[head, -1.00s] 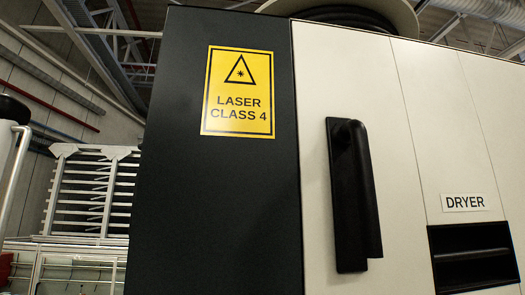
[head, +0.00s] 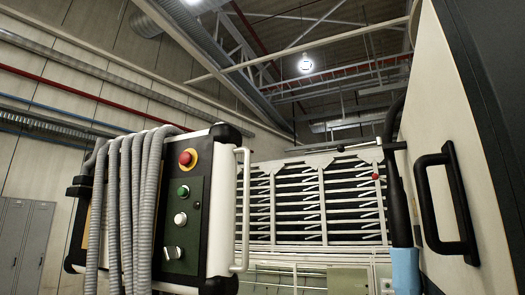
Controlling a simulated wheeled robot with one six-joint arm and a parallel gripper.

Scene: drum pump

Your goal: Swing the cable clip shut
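I cannot make out a cable clip in the head view. A grey ribbed cable (head: 128,205) hangs in several loops over the left side of a control box (head: 225,170). The box has a red button on a yellow ring (head: 187,158), a green button (head: 183,191), a white button (head: 180,219) and a switch (head: 173,253). My gripper is not in view.
A pale cabinet with a black handle (head: 450,205) stands close at the right. A dark upright bar (head: 396,190) with a blue lower part (head: 405,270) is beside it. A slatted rack (head: 312,205) stands behind, and grey lockers (head: 22,240) at the far left.

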